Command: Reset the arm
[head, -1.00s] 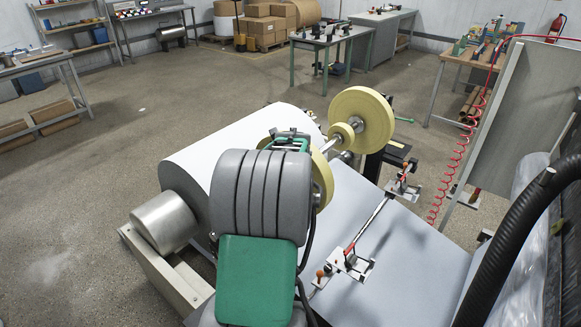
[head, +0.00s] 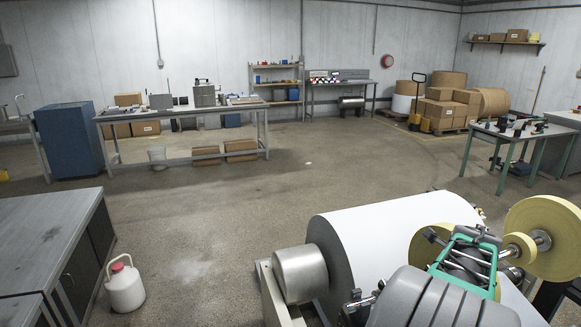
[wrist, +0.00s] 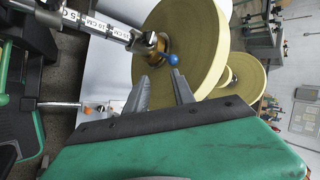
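My arm (head: 440,300), grey with a green frame near its end, shows at the lower right of the head view, over the large white paper roll (head: 375,235). My gripper (wrist: 160,84) shows in the wrist view with its two grey fingers spread apart and nothing between them. A yellow tape roll (wrist: 195,45) is just beyond the fingertips; I cannot tell whether they touch it. A blue-knobbed lever (wrist: 174,60) lies close to the fingers. The gripper's fingers cannot be made out in the head view.
Open concrete floor (head: 270,185) lies left of the machine. A white jug with a red cap (head: 125,287) stands by a dark cabinet (head: 60,235). A long workbench (head: 185,113) is behind. A green-legged table (head: 510,135) stands at the right.

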